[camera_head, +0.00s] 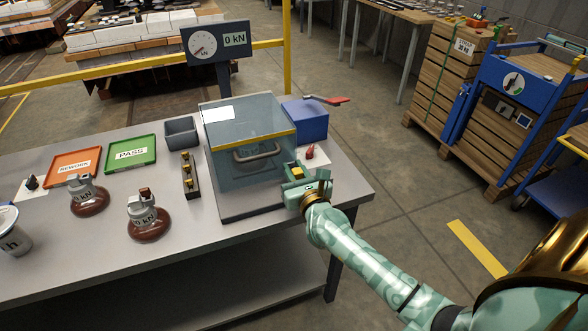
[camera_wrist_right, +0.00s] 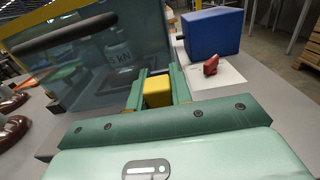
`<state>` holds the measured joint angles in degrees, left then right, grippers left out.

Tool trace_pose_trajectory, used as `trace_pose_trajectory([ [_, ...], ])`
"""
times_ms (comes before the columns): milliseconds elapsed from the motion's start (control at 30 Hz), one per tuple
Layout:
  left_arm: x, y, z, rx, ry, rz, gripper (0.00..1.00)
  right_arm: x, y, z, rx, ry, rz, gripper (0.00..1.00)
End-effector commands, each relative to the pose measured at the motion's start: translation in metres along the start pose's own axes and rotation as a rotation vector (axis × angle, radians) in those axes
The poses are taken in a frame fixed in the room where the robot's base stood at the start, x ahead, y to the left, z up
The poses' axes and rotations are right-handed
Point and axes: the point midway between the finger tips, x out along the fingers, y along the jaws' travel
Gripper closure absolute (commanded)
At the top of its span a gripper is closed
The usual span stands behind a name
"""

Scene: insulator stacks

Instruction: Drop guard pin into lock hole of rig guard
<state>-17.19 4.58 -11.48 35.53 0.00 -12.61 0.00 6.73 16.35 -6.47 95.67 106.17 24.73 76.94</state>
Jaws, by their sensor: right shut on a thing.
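The rig guard (camera_head: 235,172) is a clear tinted box with a yellow front edge and a grey handle. It stands closed at the table's right end; its clear wall also shows in the right wrist view (camera_wrist_right: 80,75). My right gripper (camera_head: 297,176) is at the guard's right front corner, shut on a yellow block-shaped piece, which I take as the guard pin (camera_wrist_right: 158,92). Only the pin's top shows between the fingers; its lower part is hidden. The lock hole is not visible, and I cannot tell whether the pin touches the guard. My left gripper is not in view.
A blue box (camera_head: 306,122) with a red-handled lever stands behind the guard. A red piece (camera_wrist_right: 211,66) sits on a white card beside my gripper. A rack (camera_head: 192,186) with yellow-topped pieces, a grey bin (camera_head: 181,133), two brown insulators and two trays are left. The gauge (camera_head: 204,44) reads 0 kN.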

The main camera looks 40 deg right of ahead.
Motion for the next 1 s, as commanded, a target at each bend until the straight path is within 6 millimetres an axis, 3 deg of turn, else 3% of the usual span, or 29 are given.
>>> trace_pose_trajectory([
  [67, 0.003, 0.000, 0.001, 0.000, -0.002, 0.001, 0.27, 0.000, 0.000, -0.003, 0.000, 0.001, 0.000, 1.00],
  [100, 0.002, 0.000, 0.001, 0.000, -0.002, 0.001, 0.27, 0.000, 0.000, -0.003, 0.000, 0.000, 0.000, 0.73],
  [167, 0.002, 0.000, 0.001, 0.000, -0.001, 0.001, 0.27, 0.000, 0.000, -0.002, 0.001, 0.000, 0.000, 0.56],
  [200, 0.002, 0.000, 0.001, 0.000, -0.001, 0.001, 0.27, 0.000, 0.000, -0.002, 0.001, 0.000, 0.000, 0.53],
  [567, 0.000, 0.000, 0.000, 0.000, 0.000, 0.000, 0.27, -0.008, 0.000, -0.002, 0.002, 0.000, 0.001, 0.53],
  [667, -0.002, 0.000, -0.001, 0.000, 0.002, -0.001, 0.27, -0.025, 0.000, -0.002, 0.002, 0.002, 0.000, 0.53],
  [1000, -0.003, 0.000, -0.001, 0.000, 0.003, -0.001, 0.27, -0.116, 0.000, -0.004, 0.001, 0.004, 0.000, 0.53],
])
